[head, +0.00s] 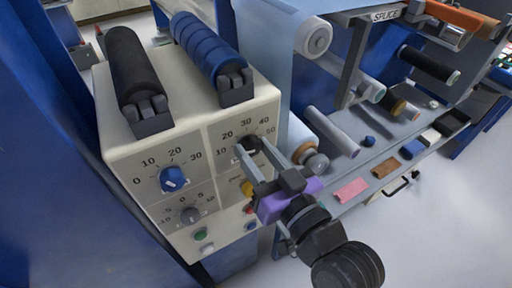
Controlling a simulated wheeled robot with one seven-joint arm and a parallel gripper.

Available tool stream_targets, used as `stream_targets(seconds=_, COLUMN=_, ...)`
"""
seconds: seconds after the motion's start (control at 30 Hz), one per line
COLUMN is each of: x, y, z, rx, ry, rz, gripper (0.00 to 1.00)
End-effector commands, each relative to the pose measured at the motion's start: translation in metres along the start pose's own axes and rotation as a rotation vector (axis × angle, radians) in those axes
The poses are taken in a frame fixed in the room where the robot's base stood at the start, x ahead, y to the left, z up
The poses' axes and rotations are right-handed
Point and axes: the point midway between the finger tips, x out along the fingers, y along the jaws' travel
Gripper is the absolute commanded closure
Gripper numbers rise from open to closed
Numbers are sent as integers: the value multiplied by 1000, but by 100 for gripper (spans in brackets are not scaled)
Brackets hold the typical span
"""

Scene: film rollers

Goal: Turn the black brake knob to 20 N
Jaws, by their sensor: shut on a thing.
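The black brake knob (249,143) sits on the upper right dial on the front of the cream control box (128,158). The numbers 20, 30, 40 and 50 show around it; the lower end of its scale is hard to make out. My gripper (251,151) reaches in from the lower right and is shut on the black knob, with a finger on each side. The fingers cover much of the knob, and I cannot read where its pointer stands.
A blue knob (173,179) is on the dial to the left, with a smaller grey knob (190,214) below. Green (201,233) and red buttons are lower down. Black (134,75) and blue (208,45) rollers lie on top. Film rollers and a shelf are close on the right.

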Motion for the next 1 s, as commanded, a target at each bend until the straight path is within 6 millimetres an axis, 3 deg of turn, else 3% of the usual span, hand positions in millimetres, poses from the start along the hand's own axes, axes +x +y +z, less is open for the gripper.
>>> stream_targets(seconds=0.6, x=0, y=-1, z=-2, rx=483, ry=-1, rz=1, gripper=100)
stream_targets(seconds=1.0, x=0, y=-1, z=-1, rx=613, ry=0, rz=1, gripper=100)
